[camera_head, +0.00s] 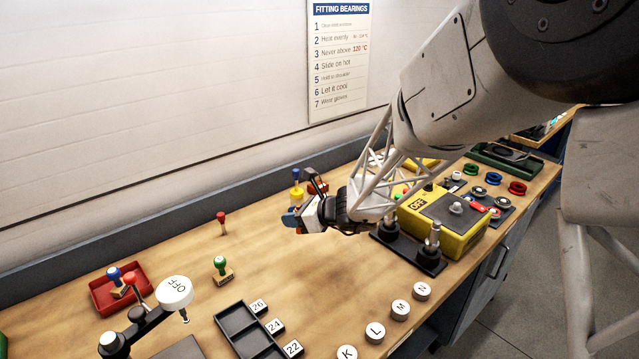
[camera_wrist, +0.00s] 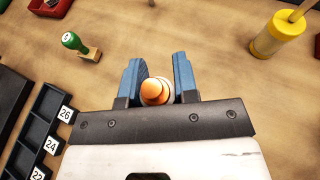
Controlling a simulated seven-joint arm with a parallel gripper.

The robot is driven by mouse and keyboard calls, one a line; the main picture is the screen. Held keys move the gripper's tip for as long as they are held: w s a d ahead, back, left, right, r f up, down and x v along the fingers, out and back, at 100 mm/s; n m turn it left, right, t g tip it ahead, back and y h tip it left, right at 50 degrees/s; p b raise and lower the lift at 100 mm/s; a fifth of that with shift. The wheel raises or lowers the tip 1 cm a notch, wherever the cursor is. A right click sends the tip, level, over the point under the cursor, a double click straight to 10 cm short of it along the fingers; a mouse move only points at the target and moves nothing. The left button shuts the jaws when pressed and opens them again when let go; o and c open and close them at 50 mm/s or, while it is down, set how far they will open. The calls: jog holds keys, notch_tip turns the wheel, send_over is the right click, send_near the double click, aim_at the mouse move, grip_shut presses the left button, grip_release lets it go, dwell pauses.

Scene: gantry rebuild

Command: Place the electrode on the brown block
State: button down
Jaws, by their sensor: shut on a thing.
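My gripper (camera_wrist: 158,76) has its blue fingers shut on a rounded copper-orange piece with a pale band, likely the electrode (camera_wrist: 155,92), seen end-on in the wrist view. In the head view my gripper (camera_head: 293,217) hangs over the middle of the bench, and the held piece cannot be made out clearly. No separate brown block can be picked out with certainty. A green-knobbed stamp (camera_head: 221,266) has a small brown wooden base; it stands apart from my gripper. It also shows at the upper left of the wrist view (camera_wrist: 74,42).
A yellow cylinder (camera_wrist: 272,40) with a wooden handle is at the wrist view's upper right. A red tray (camera_head: 102,299), a black compartment tray (camera_head: 240,325) and a yellow box (camera_head: 455,237) stand on the bench. A red-topped post (camera_head: 221,219) stands behind. Bare wood lies below my gripper.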

jog(key=w+d+m+t, duration=0.1)
jog(key=w+d, duration=0.2)
jog(key=w, duration=0.5)
jog(key=w+d+r+m+t+h, duration=0.1)
jog(key=w+d, duration=0.2)
jog(key=w, duration=0.4)
jog(key=shift+w+d+r, duration=0.25)
jog(key=shift+w+d, duration=0.1)
jog(key=shift+w+a+f, duration=0.25)
jog(key=shift+w+a, duration=0.5)
jog(key=shift+w, duration=1.8)
jog(key=shift+w+a+f, duration=0.3)
jog(key=shift+w+a, duration=0.45)
jog(key=shift+w, duration=1.8)
jog(key=shift+w+a+f, duration=0.25)
jog(key=shift+w+a, duration=0.5)
jog(key=shift+w, duration=1.8)
jog(key=shift+f, duration=0.1)
jog(key=shift+f, duration=1.65)
jog(key=shift+f, duration=0.1)
jog(key=c, duration=0.9)
grip_release()
